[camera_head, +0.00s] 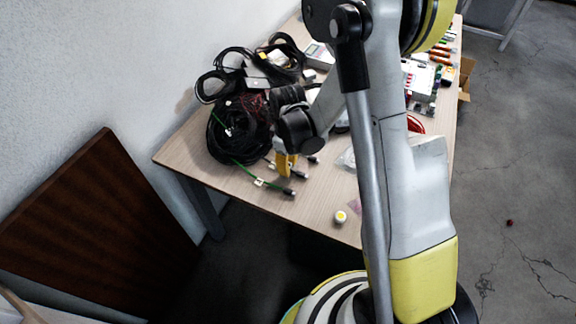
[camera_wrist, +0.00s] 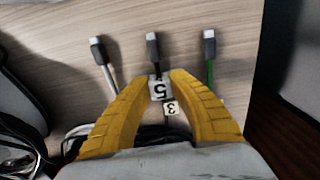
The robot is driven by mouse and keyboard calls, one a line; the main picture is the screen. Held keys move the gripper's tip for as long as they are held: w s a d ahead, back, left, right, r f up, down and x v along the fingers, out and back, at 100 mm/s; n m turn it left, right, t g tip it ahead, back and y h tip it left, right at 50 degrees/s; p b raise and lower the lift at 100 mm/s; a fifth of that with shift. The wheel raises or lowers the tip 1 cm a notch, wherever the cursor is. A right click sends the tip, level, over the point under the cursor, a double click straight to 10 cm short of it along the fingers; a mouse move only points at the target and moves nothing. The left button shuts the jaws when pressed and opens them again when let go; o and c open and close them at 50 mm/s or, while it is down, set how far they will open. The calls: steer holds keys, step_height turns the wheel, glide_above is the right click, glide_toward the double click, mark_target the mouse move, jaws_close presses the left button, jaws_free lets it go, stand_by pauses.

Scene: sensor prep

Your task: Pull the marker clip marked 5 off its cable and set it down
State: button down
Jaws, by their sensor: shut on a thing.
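The marker clip marked 5 (camera_wrist: 160,89) is a white block between the yellow fingertips of my gripper (camera_wrist: 160,80). The fingers are shut on it. It sits just behind the dark connector (camera_wrist: 152,46) of the middle cable; whether it still encloses the cable I cannot tell. A smaller white clip marked 3 (camera_wrist: 171,108) is close behind it, between the fingers. In the head view my gripper (camera_head: 285,163) points down over the cable ends near the table edge; the held clip is hidden there.
A green cable (camera_wrist: 210,75) and a pale cable (camera_wrist: 110,78) lie on either side of the fingers. Black cable coils (camera_head: 228,135) crowd the table (camera_head: 320,205) behind. A small white pot with a yellow top (camera_head: 341,217) stands near the front edge, with bare tabletop beside it.

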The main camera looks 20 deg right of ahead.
steer(key=shift+r+p, duration=1.5)
steer(key=shift+r, duration=0.9)
